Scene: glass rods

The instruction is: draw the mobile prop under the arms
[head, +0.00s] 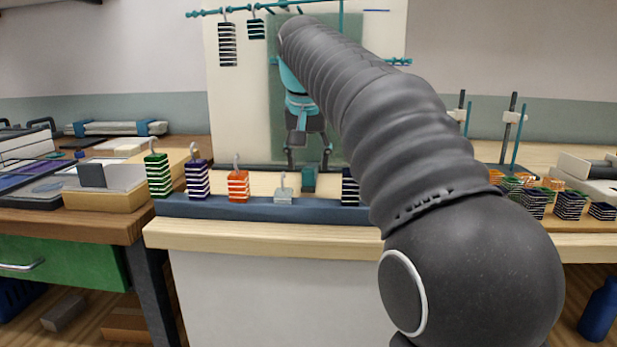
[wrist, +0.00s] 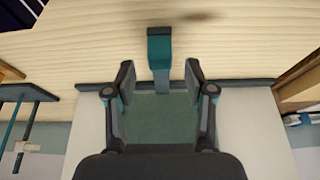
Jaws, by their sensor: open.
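The prop is most likely the teal upright block (head: 308,180) at the foot of the pale back board, behind the dark blue rail. In the wrist view its teal block (wrist: 159,48) lies centred beyond my fingertips. My gripper (head: 308,160) points down just above it, jaws open and empty. In the wrist view my two fingers (wrist: 160,82) stand apart, one on each side of the prop's line. The mobile's teal arm (head: 235,11) runs across the top of the board, with striped weights (head: 227,45) hanging from it. My arm hides the mobile's middle.
Several hooked striped weights, including an orange one (head: 238,186), stand along the dark blue rail (head: 220,207) in front of the prop. More blocks (head: 535,204) stand at right near upright rods (head: 513,128). Trays and boxes (head: 110,190) crowd the left bench.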

